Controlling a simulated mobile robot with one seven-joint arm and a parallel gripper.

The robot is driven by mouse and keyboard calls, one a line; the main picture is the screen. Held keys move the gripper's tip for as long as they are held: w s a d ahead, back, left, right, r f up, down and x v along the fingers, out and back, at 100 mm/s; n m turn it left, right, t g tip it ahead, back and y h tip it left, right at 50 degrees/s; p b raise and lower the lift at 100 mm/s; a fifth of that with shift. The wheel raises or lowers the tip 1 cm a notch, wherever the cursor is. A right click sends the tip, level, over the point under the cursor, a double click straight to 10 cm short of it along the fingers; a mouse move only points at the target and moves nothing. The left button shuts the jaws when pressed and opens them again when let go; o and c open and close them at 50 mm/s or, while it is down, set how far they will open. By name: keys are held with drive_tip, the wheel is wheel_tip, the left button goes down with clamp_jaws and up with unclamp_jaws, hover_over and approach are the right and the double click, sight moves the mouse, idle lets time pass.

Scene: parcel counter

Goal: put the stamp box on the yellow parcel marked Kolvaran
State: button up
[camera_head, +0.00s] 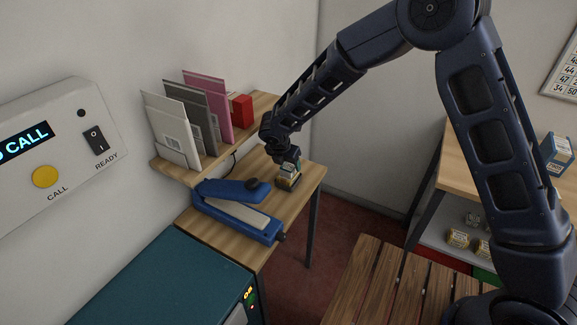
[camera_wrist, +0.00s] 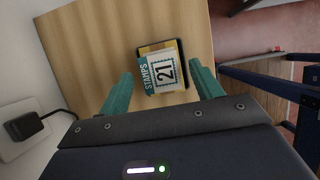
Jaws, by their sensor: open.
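The stamp box (camera_wrist: 165,74), white and teal with "STAMPS" and "21" on it, lies between the teal fingertips of my open gripper (camera_wrist: 162,70) in the wrist view. Gaps show on both sides of it. Under it a yellow and dark edge shows; I cannot tell what that is. In the head view my gripper (camera_head: 287,164) is right over the stamp box (camera_head: 289,180) near the front right of the wooden desk, and partly hides it. I see no parcel on which the name Kolvaran can be read.
A blue stapler-like device (camera_head: 238,212) lies on the desk (camera_head: 304,178), left of my gripper. A shelf behind holds upright envelopes (camera_head: 172,128) and a red box (camera_head: 241,110). At right, a shelf unit holds a blue box (camera_head: 555,150) and small boxes (camera_head: 458,238). A slatted bench (camera_head: 385,283) stands in front.

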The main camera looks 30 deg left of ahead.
drive_tip(key=v, duration=1)
drive_tip(key=w+d+r+m, duration=0.4)
drive_tip(key=w+d+r, duration=0.25)
drive_tip(key=d, duration=0.25)
drive_tip(key=w+d+r+m, duration=0.5)
drive_tip(key=w+d, duration=0.2)
drive_tip(key=d, duration=0.3)
drive_tip(key=w+d+r+m, duration=0.1)
drive_tip(key=d+r+m, duration=0.2)
drive_tip(key=d, duration=0.3)
drive_tip(key=w+d+r+m+h, duration=0.1)
drive_tip(key=d+r+m, duration=0.1)
drive_tip(key=d, duration=0.5)
drive_tip(key=w+d+r+m, duration=0.1)
drive_tip(key=d+r+m, duration=0.2)
drive_tip(key=d, duration=0.3)
drive_tip(key=s+d+r+m, duration=0.2)
drive_tip(key=d+m, duration=0.2)
drive_tip(key=d, duration=0.4)
drive_tip(key=s+d+r+m, duration=0.2)
drive_tip(key=d+m, duration=0.2)
drive_tip(key=d, duration=0.5)
drive_tip(key=s+d+f+m+y, duration=0.1)
drive_tip(key=s+d+m, duration=1)
drive_tip(key=s+d, duration=0.1)
drive_tip(key=shift+d, duration=0.45)
